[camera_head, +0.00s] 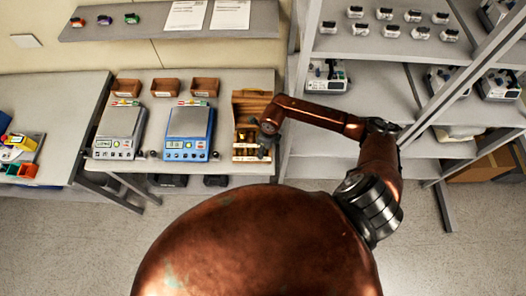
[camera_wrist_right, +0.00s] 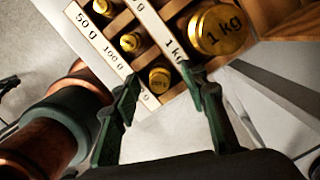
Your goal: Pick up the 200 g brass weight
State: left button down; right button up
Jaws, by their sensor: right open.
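The wooden weight case (camera_head: 251,98) stands open at the right end of the bench, with brass weights in its compartments. In the right wrist view, a small brass weight (camera_wrist_right: 160,82) sits upright in the compartment nearest the gripper, in line after those labelled 50 g and 100 g. It appears to be the 200 g weight; its marking is too small to read surely. My right gripper (camera_wrist_right: 160,73) is open, its fingertips on either side of this weight in the picture. Contact cannot be told. My left gripper is out of view.
A large 1 kg weight (camera_wrist_right: 218,30) and other brass weights (camera_wrist_right: 130,42) sit close by, between wooden dividers. A blue scale (camera_head: 188,133) and a grey scale (camera_head: 119,132) stand left of the case. A metal shelf (camera_head: 350,85) is close on the right.

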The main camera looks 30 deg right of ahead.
jog(key=shift+c, duration=0.4)
grip_shut()
jog(key=shift+r, duration=0.15)
